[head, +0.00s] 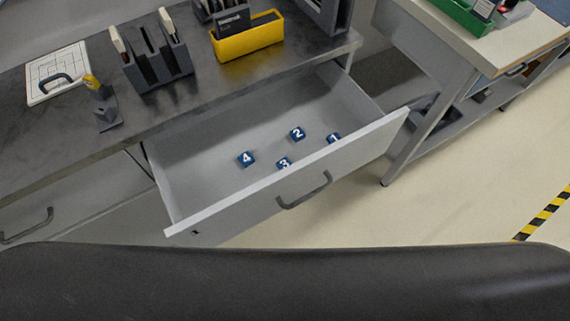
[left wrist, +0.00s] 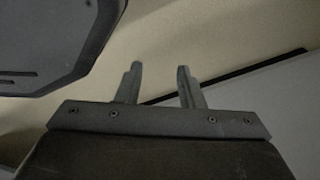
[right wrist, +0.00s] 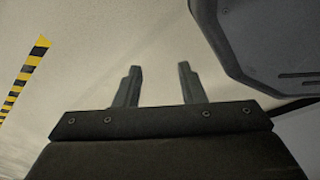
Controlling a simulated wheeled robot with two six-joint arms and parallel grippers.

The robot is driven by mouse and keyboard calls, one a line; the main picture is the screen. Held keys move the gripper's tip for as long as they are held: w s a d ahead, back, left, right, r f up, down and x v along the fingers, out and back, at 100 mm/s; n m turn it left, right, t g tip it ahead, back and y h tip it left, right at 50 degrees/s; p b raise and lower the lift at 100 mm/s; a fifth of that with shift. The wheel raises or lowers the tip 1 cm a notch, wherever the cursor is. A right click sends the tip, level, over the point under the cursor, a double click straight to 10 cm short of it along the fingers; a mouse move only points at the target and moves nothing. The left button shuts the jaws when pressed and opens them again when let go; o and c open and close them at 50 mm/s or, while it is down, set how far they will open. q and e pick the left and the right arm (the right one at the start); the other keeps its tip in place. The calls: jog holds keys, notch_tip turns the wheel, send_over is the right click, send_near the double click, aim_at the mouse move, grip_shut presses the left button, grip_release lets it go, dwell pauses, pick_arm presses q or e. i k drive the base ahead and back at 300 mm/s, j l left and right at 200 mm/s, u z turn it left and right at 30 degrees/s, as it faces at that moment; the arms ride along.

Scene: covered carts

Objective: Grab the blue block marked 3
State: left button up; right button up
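The blue block marked 3 (head: 284,163) lies in the open grey drawer (head: 190,200), close to its front panel, which hides its lower part. Blue blocks marked 4 (head: 246,159), 2 (head: 297,133) and 1 (head: 333,138) lie around it in the same drawer. My left gripper (left wrist: 158,82) is open and empty in the left wrist view, over bare floor. My right gripper (right wrist: 159,82) is open and empty in the right wrist view, also over floor. Neither gripper shows in the head view, so both are away from the blocks.
The dark worktop (head: 60,140) above the drawer holds a yellow bin (head: 247,40), a grey slotted rack (head: 158,65) and a white board (head: 57,72). A second cart (head: 450,45) with a green bin (head: 462,14) stands at right. Floor is clear at lower right.

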aim_at(285, 162)
jog(key=k+j+z, duration=0.1)
jog(key=j+z, duration=0.2)
jog(key=k+j+z, duration=0.1)
jog(key=j+z, duration=0.25)
jog(key=k+j+z, duration=0.4)
jog(key=j+z, duration=0.2)
jog(key=j, duration=0.1)
